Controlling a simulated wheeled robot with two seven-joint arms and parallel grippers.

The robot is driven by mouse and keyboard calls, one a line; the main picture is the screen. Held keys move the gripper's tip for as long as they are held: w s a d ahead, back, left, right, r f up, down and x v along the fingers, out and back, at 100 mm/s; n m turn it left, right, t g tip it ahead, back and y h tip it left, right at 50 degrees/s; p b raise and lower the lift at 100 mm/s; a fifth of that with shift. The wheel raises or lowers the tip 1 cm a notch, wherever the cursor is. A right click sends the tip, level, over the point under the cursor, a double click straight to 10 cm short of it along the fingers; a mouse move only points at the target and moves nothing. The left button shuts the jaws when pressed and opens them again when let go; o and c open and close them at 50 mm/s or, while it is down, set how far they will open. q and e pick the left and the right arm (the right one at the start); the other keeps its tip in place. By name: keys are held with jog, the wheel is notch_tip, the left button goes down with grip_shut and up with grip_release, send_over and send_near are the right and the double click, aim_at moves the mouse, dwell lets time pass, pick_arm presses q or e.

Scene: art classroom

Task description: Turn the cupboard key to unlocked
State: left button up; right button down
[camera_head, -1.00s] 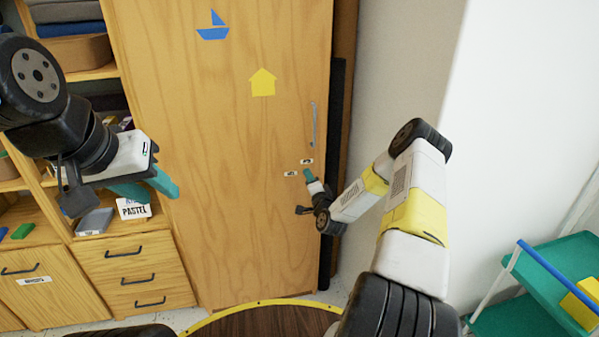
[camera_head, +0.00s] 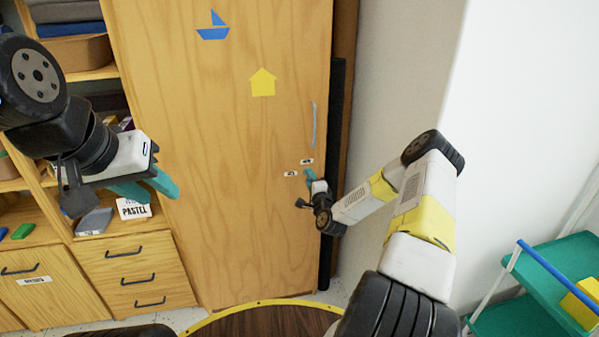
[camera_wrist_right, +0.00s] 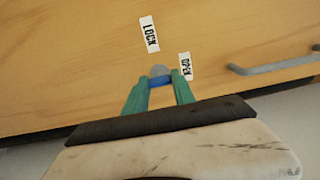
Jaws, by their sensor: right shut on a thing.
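The cupboard door (camera_head: 230,150) is tall, wooden and closed. Two small white labels sit near its right edge; in the right wrist view they read LOCK (camera_wrist_right: 149,34) and OPEN (camera_wrist_right: 186,66). My right gripper (camera_wrist_right: 159,88) is at the lock, its teal fingers shut on the key (camera_wrist_right: 160,80), of which a blue part shows between the fingertips. A round grey lock plate (camera_wrist_right: 160,70) shows just beyond; the fingers hide much of the key. In the head view the right gripper (camera_head: 309,174) is just below the labels. My left gripper (camera_head: 150,188) hangs in front of the shelves, its teal fingers apart and empty.
A grey vertical handle (camera_head: 314,125) is on the door above the labels. Open shelves and drawers (camera_head: 135,270) stand at the left. A teal cart (camera_head: 560,270) stands at the lower right. A white wall is right of the cupboard.

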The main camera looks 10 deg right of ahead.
jog(key=c, duration=1)
grip_release()
jog(key=shift+c, duration=0.2)
jog(key=s, duration=0.7)
jog(key=shift+s+d, duration=0.15)
jog(key=shift+s, duration=0.25)
